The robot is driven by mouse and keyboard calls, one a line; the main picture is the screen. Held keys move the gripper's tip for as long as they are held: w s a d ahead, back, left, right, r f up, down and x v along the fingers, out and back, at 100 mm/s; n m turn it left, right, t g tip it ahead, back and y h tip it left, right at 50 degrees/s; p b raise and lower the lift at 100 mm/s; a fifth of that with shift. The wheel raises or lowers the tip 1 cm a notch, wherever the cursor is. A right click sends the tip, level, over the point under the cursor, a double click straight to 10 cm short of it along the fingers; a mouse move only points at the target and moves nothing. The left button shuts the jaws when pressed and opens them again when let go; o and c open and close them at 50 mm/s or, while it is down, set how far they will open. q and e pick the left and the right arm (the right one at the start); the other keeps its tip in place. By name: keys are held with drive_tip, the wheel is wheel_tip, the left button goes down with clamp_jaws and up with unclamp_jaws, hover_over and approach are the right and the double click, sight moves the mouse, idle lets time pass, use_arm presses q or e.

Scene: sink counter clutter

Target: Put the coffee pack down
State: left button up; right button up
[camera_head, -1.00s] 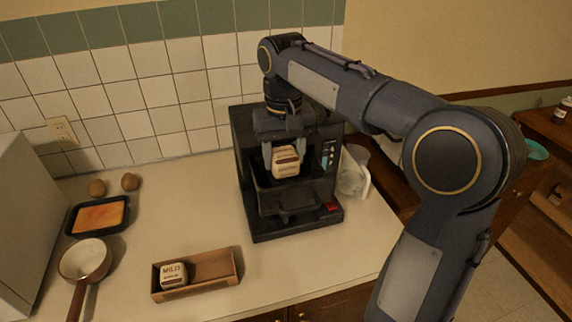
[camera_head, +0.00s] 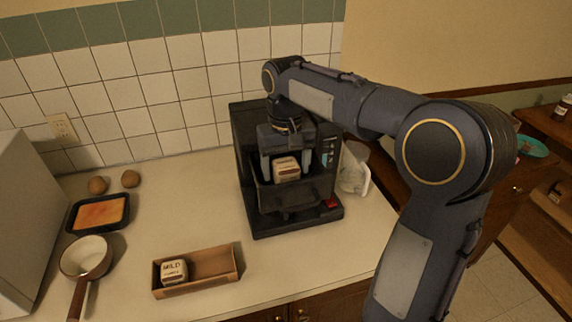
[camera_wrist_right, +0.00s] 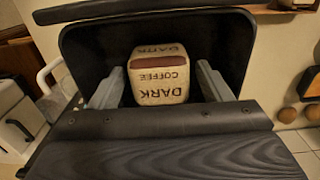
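The coffee pack (camera_head: 287,169), a pale block with a brown band, sits in the black open compartment of the coffee machine (camera_head: 260,215). In the right wrist view the pack (camera_wrist_right: 160,82) reads "DARK COFFEE". My right gripper (camera_head: 286,160) points down into the compartment, with one finger on each side of the pack. In the wrist view the fingers (camera_wrist_right: 160,78) are open, with a small gap beside the pack on both sides. The pack's underside is hidden. My left gripper is out of view.
A wooden box (camera_head: 218,264) holding a "MILD" pack (camera_head: 174,272) lies in front of the machine. A pan (camera_head: 86,256), a black tray (camera_head: 99,227) and two brown round things (camera_head: 131,179) are at the left. A clear jug (camera_head: 353,170) stands right of the machine.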

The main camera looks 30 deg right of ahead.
sight(286, 163)
drive_tip(key=shift+r, duration=0.2)
wheel_tip(286, 163, up, 12)
drive_tip(key=s+a+f+t+y, duration=0.2)
drive_tip(key=s+a+f, duration=0.1)
drive_tip(key=s+f, duration=0.5)
drive_tip(key=s+a+f+n+t+y, duration=0.1)
drive_tip(key=s+a+f+t, duration=0.2)
drive_tip(key=s+f, duration=0.6)
drive_tip(key=s+a+p, duration=0.1)
drive_tip(key=s, duration=0.4)
drive_tip(key=shift+a+f+t+y, duration=0.15)
drive_tip(key=shift+f+t+y, duration=0.15)
drive_tip(key=shift+y, duration=0.1)
drive_tip(key=shift+s, duration=0.1)
drive_tip(key=shift+f, duration=0.1)
